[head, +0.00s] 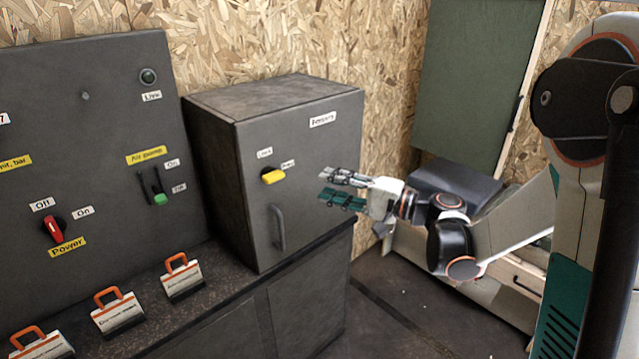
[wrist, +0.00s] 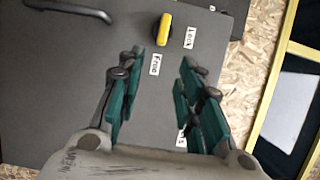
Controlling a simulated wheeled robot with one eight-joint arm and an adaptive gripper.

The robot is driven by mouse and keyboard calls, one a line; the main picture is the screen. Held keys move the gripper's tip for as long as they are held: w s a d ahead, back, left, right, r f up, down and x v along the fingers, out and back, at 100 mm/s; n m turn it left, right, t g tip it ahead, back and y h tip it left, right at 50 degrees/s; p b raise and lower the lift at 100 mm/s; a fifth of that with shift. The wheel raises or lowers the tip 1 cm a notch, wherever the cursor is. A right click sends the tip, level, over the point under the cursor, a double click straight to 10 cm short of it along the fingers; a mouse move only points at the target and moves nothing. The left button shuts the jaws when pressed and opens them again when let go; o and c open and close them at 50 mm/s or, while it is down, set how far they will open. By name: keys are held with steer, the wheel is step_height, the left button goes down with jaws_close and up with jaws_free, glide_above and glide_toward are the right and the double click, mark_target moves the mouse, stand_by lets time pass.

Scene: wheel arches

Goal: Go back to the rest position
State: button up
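My gripper (head: 342,189) is in front of the grey cabinet (head: 215,102), to the right of its yellow knob in the head view, with my arm reaching in from the right. In the wrist view my gripper (wrist: 155,90) has its two teal fingers apart with nothing between them. The yellow knob (head: 272,176) sits on the cabinet door below small labels. In the wrist view the yellow knob (wrist: 164,29) is beyond the fingertips, between the labels "Lock" and "Free", and apart from the fingers.
A control panel (head: 90,120) with a red power switch (head: 53,229) and a green-tipped lever (head: 160,199) stands at left. Several orange-handled blocks (head: 183,277) line the counter edge. The cabinet has a door handle (head: 278,229). Open floor (head: 400,310) lies below my arm.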

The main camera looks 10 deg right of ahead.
steer(key=shift+s, duration=0.1)
stand_by(0.3)
steer(key=s+a+f+n+g+h, duration=0.1)
steer(key=s+a+n+g+h, duration=0.2)
steer(key=s+h, duration=0.55)
steer(key=s+d+f+n+h, duration=0.1)
steer(key=s+d+n+h, duration=0.1)
steer(key=s+d, duration=0.3)
steer(key=s+d+f+n+h, duration=0.1)
steer(key=s+d+h, duration=0.3)
steer(key=s, duration=0.9)
steer(key=shift+d+f+n, duration=0.4)
steer(key=shift+d+f, duration=0.1)
steer(key=shift+f, duration=0.15)
steer(key=shift+h, duration=0.25)
